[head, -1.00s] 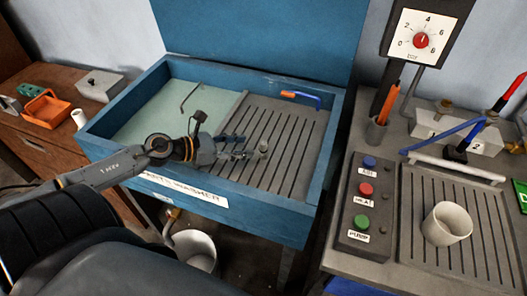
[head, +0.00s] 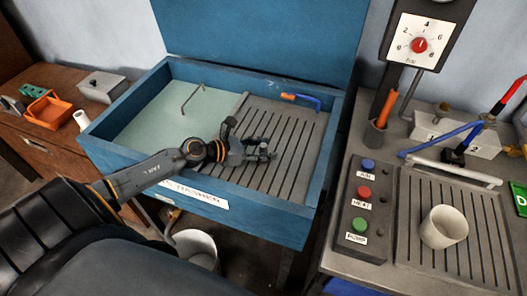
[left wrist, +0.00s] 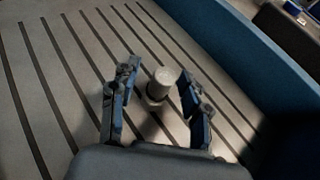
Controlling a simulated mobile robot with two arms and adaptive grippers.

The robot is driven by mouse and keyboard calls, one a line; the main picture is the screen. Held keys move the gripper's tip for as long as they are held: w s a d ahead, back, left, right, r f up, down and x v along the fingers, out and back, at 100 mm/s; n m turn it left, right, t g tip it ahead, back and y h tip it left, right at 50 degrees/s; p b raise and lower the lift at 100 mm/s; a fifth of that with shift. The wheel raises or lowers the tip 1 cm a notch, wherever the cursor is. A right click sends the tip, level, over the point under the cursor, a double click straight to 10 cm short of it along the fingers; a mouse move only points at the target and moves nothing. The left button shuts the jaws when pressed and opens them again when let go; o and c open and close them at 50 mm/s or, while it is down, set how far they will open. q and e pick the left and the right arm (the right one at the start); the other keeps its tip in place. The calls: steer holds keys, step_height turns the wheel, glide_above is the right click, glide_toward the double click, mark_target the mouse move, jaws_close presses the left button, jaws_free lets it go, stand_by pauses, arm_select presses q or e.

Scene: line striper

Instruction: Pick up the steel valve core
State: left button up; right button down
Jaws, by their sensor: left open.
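My right gripper is not in view.
The blue washer tray's front wall (head: 235,207) runs just below my left arm. A blue-and-orange tool (head: 300,98) lies at the rack's back edge. A bench with a button box (head: 362,200) and a white cup (head: 443,227) stands to the right.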

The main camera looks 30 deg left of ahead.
arm_select(q)
jaws_close()
